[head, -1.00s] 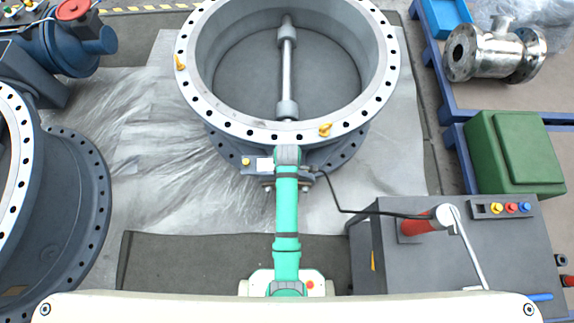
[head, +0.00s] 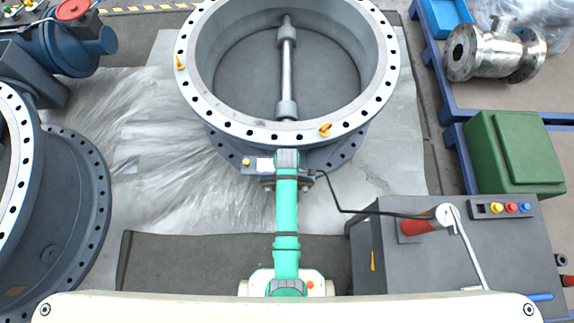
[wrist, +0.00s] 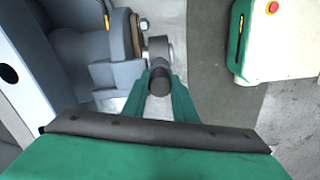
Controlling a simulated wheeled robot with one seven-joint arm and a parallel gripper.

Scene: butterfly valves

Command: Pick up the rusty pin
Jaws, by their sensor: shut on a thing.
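My gripper (wrist: 160,92) shows in the wrist view with its two green fingers closed on a short dark round pin (wrist: 159,80). I see the pin nearly end-on, and no clear rust colour shows on it. A grey round fitting (wrist: 159,48) lies right behind the pin; I cannot tell whether they touch. In the head view my arm reaches to the near side of the large grey butterfly valve (head: 251,128), by its lower mount. The fingers and the pin are hidden there under my wrist.
A dark grey cabinet (head: 455,262) with a red-handled lever (head: 428,222) stands at right, and a black cable runs from it to the valve. Another large flange (head: 85,190) stands at left. Grey sheeting (head: 165,170) lies clear between them.

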